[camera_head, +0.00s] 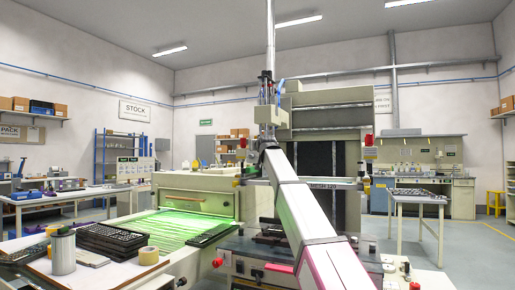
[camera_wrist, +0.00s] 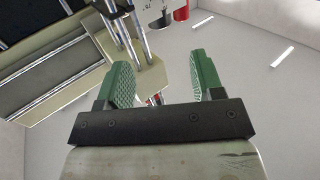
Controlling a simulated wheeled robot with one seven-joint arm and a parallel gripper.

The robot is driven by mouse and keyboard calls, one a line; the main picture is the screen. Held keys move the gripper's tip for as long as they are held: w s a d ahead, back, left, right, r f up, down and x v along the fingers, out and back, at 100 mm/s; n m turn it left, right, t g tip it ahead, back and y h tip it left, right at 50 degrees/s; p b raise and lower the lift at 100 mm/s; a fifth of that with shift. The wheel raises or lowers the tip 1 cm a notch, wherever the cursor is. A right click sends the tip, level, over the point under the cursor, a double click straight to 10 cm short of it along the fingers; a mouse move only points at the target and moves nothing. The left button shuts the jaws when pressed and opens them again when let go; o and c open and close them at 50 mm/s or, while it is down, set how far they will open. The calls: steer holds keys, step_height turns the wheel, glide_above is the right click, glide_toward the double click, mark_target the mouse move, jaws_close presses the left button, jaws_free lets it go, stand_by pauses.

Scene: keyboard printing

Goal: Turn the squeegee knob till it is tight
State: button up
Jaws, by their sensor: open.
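My gripper (camera_wrist: 160,65) shows in the wrist view with its two green ribbed finger pads apart. In that view a beige block with chrome rods (camera_wrist: 124,32) lies beyond the left finger, partly behind it. A small red and metallic part (camera_wrist: 154,99) shows low between the fingers; I cannot tell whether it is the squeegee knob. In the head view my arm reaches up to the column of rods (camera_head: 268,92) at the printing machine (camera_head: 325,130). My fingers cannot be made out there. No squeegee knob can be clearly identified.
Red fittings (camera_head: 369,140) sit at the machine's sides. A green-lit bed (camera_head: 165,228) is on the left.

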steer(key=w+d+n+g+y, duration=0.45)
steer(key=n+g+y, duration=0.2)
steer(key=y, duration=0.25)
steer(key=shift+t, duration=0.45)
steer(key=x, duration=0.9)
steer(key=shift+w+a, duration=0.1)
steer(key=shift+a, duration=0.2)
steer(key=shift+c, duration=0.2)
steer(key=shift+f, duration=0.1)
steer(key=c, duration=0.9)
